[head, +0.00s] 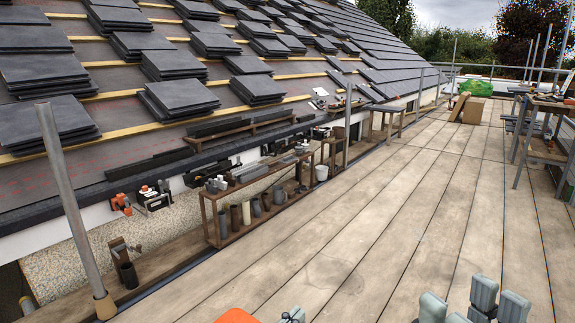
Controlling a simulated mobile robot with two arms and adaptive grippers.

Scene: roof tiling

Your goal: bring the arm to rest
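Pale grey finger pads, which look like my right gripper (466,303), rise at the bottom edge, right of centre, above the deck boards. They stand apart with a gap between them, and I see nothing held there. The rest of that arm is below the frame. A small blue-grey part (291,317) shows at the bottom edge, left of those pads. It may belong to my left gripper, but it is mostly cut off and its fingers cannot be made out.
The plank deck (400,200) is largely clear. A low wooden rack (211,215) with pots stands along the eaves. A scaffold pole (75,220) rises at left. Stacked tiles (180,97) lie on the roof battens. A workbench (545,105) stands at right. An orange object (237,317) shows at the bottom.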

